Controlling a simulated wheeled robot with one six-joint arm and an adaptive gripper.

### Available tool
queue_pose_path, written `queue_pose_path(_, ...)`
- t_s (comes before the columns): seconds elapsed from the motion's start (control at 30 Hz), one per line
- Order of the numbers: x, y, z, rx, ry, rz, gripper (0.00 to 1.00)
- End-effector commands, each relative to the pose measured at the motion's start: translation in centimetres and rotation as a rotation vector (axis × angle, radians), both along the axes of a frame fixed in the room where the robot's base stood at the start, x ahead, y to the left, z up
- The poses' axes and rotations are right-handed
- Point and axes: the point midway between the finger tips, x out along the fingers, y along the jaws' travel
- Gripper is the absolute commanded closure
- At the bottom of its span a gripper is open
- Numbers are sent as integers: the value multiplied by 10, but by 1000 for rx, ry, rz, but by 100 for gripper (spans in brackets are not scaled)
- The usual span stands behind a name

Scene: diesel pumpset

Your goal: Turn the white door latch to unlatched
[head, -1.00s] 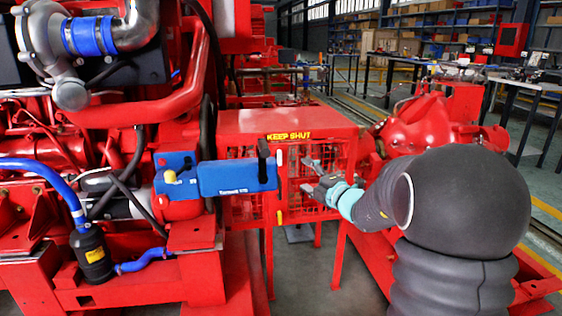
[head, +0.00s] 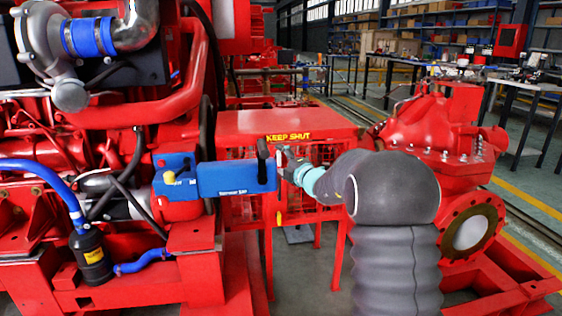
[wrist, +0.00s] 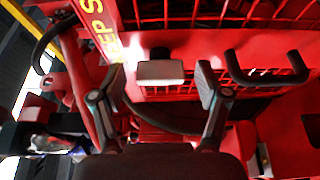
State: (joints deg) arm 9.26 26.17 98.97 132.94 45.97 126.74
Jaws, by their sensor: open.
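The white door latch (head: 279,159) is a small pale upright bar on the red mesh guard door, below the yellow "KEEP SHUT" lettering. In the wrist view the latch (wrist: 160,72) is a pale block between my two fingertips. My gripper (head: 287,160) is just right of the latch in the head view and points at the door. In the wrist view my gripper (wrist: 161,82) has its fingers apart, one on each side of the latch with gaps. I cannot tell how far the tips are from it in depth.
A blue box (head: 237,178) and a black handle (head: 263,160) are close left of the latch. A dark U-shaped handle (wrist: 266,72) is right of my fingers in the wrist view. A red pump (head: 430,135) stands right.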

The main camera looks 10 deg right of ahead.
Motion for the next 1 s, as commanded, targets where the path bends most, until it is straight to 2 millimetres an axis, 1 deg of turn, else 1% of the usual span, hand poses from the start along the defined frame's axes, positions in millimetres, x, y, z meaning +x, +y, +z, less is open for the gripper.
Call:
queue_pose_path(0.2, 0, 0, 0, 0, 0, 0, 25)
queue_pose_path(0.23, 0, 0, 0, 0, 0, 0, 30)
queue_pose_path(0.27, 0, 0, 0, 0, 0, 0, 38)
queue_pose_path(0.3, 0, 0, 0, 0, 0, 0, 48)
queue_pose_path(0.37, 0, 0, 0, 0, 0, 0, 62)
queue_pose_path(0.4, 0, 0, 0, 0, 0, 0, 72)
queue_pose_path(0.43, 0, 0, 0, 0, 0, 0, 80)
queue_pose_path(0.47, 0, 0, 0, 0, 0, 0, 85)
queue_pose_path(0.77, 0, 0, 1, -28, 0, 0, 85)
queue_pose_path(1.0, 0, 0, 2, -154, 1, 0, 85)
